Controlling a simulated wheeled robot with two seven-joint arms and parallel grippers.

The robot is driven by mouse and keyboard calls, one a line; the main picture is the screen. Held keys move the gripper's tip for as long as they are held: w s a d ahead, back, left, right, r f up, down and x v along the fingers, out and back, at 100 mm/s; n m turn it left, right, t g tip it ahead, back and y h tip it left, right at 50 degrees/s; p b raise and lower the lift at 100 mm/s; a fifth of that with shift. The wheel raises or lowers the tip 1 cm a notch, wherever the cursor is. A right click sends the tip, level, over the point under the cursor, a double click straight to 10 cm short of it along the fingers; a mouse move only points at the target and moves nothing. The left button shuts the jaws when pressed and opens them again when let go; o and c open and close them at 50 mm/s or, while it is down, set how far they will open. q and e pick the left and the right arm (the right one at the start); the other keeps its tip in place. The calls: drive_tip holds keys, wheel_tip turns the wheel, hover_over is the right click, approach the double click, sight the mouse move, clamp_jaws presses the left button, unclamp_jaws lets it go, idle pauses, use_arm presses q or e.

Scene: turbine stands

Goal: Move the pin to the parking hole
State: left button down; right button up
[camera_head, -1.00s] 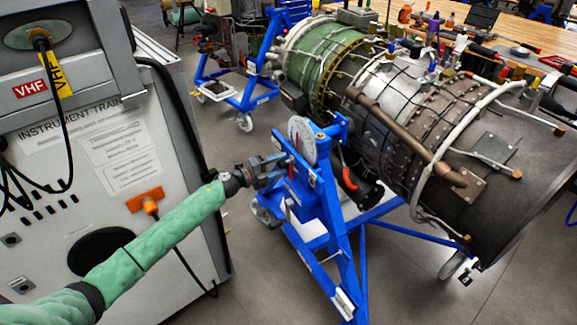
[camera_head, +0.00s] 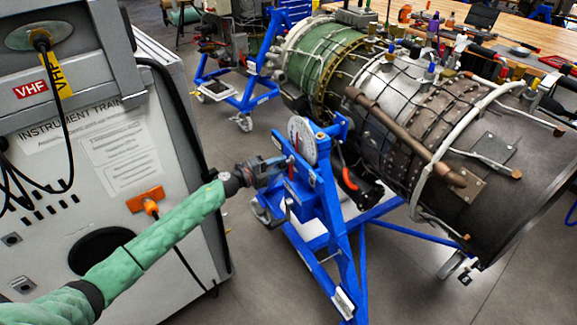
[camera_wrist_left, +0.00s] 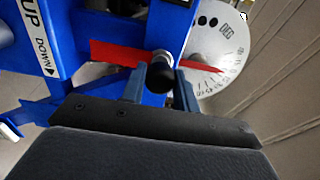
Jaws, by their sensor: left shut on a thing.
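The pin shows as a dark round knob (camera_wrist_left: 160,74) on the blue stand, in the middle of the left wrist view. My left gripper (camera_wrist_left: 160,88) has a finger on each side of the knob and is shut on it. In the head view my left gripper (camera_head: 284,165) meets the upper part of the blue stand (camera_head: 322,205), beside the white dial; the pin is too small to make out there. I cannot make out the parking hole in either view. My right gripper is not in view.
A white degree dial (camera_wrist_left: 218,50) and a red strip (camera_wrist_left: 112,53) lie close to the gripper. The turbine engine (camera_head: 400,110) rests on the stand to the right. A grey instrument trainer cabinet (camera_head: 100,150) stands left, beside my arm. Grey floor is open below the stand.

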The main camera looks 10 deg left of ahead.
use_arm(q)
drive_tip(key=shift+a, duration=0.1)
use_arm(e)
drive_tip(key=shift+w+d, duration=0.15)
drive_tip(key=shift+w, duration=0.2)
use_arm(q)
drive_tip(key=shift+s+a, duration=0.15)
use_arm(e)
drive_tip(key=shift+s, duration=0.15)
use_arm(q)
drive_tip(key=shift+s+a, duration=0.25)
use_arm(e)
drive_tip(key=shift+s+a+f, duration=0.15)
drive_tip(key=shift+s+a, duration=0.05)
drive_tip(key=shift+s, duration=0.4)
